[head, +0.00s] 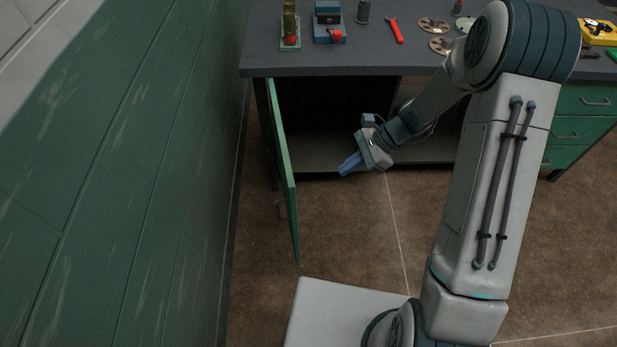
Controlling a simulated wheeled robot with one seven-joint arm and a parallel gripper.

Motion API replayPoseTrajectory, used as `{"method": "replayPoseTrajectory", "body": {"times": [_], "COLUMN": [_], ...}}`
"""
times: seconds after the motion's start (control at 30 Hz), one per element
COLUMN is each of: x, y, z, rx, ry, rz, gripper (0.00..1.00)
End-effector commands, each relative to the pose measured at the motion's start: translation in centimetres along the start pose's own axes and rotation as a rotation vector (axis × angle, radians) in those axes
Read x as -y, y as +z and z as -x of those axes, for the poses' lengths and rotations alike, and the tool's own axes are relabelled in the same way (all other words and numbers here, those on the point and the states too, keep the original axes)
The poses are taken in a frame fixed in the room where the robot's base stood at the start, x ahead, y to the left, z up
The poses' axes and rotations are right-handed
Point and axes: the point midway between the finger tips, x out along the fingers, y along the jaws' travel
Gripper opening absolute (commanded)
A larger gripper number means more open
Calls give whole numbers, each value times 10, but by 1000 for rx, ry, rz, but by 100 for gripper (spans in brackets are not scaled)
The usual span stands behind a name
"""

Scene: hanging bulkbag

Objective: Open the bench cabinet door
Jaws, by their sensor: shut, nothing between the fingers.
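The green bench cabinet door (285,175) stands swung wide open at the left of the cabinet, seen nearly edge-on. A small handle (281,208) shows on its outer, left side. The dark cabinet interior (325,115) is exposed, and its floor looks bare where I can see it. My gripper (346,168) is at the cabinet opening, to the right of the door and apart from it. Its blue fingers are together and point left toward the door's inner face. My arm hides the right part of the opening.
The dark grey bench top (275,62) holds a red-handled tool (395,30), small devices and metal discs. Green drawers (580,128) are at the right. A green wall (120,150) runs close along the left of the door. The brown floor before the cabinet is clear.

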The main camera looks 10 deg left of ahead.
Motion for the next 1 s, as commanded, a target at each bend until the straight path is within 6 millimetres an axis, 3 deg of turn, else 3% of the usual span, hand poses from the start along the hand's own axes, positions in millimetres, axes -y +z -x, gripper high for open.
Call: {"method": "replayPoseTrajectory", "body": {"times": [0.27, 0.63, 0.8, 1.0], "x": [1, 1, 2, 2], "y": [0, 2, 21, 28], "z": [-30, -107, -122, -129], "rx": [9, 8, 7, 7], "ry": [1, 1, -1, -3], "rz": [-16, -14, -12, -13], "gripper": [0, 0, 0, 0]}}
